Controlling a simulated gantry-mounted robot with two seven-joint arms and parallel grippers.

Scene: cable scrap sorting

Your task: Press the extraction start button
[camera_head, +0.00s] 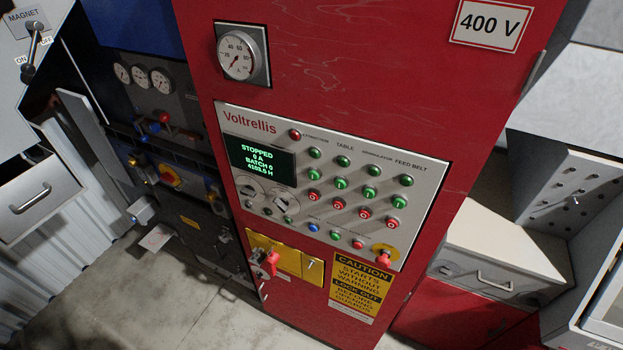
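The grey Voltrellis control panel (236,117) is on the front of a tall red cabinet (330,60). Four labelled columns read EXTRACTION, TABLE, GRANULATOR and FEED BELT, though the small lettering is blurred. The extraction start button (312,174) appears to be the leftmost green button, below a dark green lamp (315,153) and above a red stop button (313,196). The display (261,160) reads STOPPED, 0 A, BATCH 0. Neither of my grippers is in view.
A red emergency stop (384,260) is at the panel's lower right. Below are a yellow plate (290,260) with a red lockout piece (268,262) and a caution sign (358,285). Grey drawer units flank the cabinet. Concrete floor (130,300) shows lower left.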

